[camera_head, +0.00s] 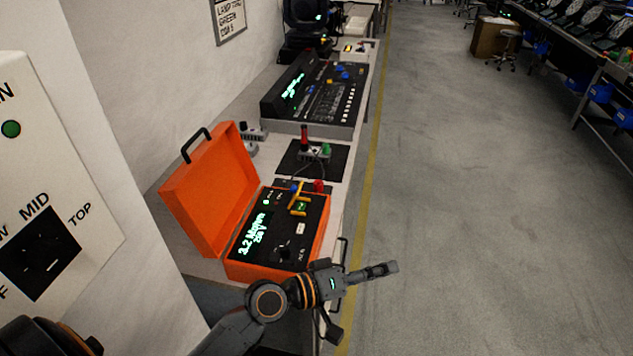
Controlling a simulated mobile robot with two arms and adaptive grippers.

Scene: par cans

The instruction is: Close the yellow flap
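The yellow flap (299,195) stands raised on the dark panel of the orange case (276,270), beside a small green-lit spot (301,208). Its exact hinge line is too small to make out. My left gripper (365,301) is at the front right of the case, past the bench edge. Its two fingers are spread wide, with nothing between them. It is apart from the flap, nearer to the camera and to the right. My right gripper is not in view.
The case's orange lid (212,190) stands open at the left. Behind lie a dark mat (310,160) with a red-and-green device and a mixing console (316,95). A white panel (50,170) fills the left side.

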